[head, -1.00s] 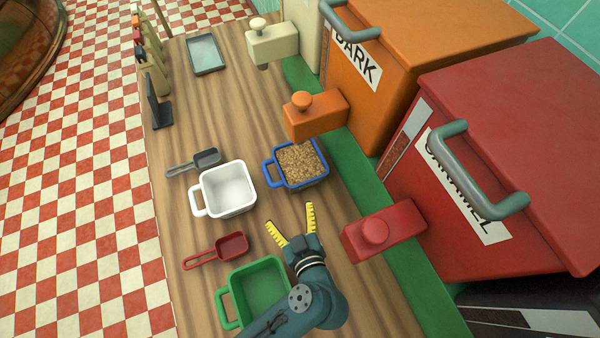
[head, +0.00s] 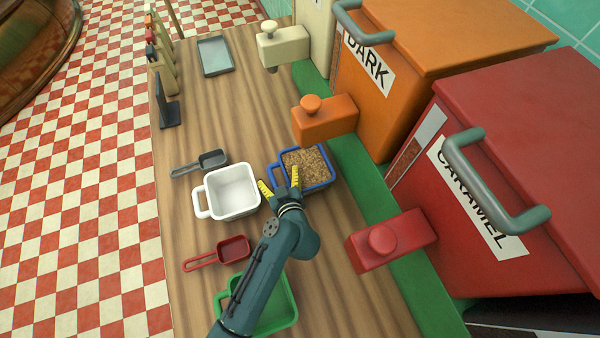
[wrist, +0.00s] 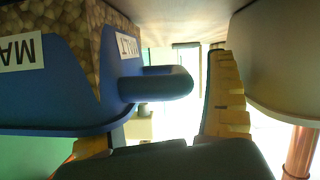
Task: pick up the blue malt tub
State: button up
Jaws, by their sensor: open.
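The blue malt tub (head: 329,183) stands upright on the counter, filled with brown grain. In the wrist view the tub (wrist: 50,95) fills the upper left, with upside-down MALT labels. Its blue handle (wrist: 160,85) sticks out to the right there. My gripper (head: 280,180) is open at the tub's handle side. In the wrist view one yellow finger (wrist: 228,100) is right of the handle, and the other is low on the left, partly hidden by the tub. The handle appears between them; I cannot tell whether either finger touches it.
A white tub (head: 232,192) stands close to the left of my gripper. A green tub (head: 283,310) is partly under my arm. Red (head: 232,248) and dark (head: 210,160) scoops lie left. An orange dispenser spout (head: 325,122) overhangs behind the blue tub; a red spout (head: 390,242) is right.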

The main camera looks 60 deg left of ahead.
jog(key=shift+c, duration=0.2)
jog(key=c, duration=1.2)
jog(key=shift+r, duration=0.15)
jog(key=shift+c, duration=0.6)
jog(key=shift+r, duration=0.1)
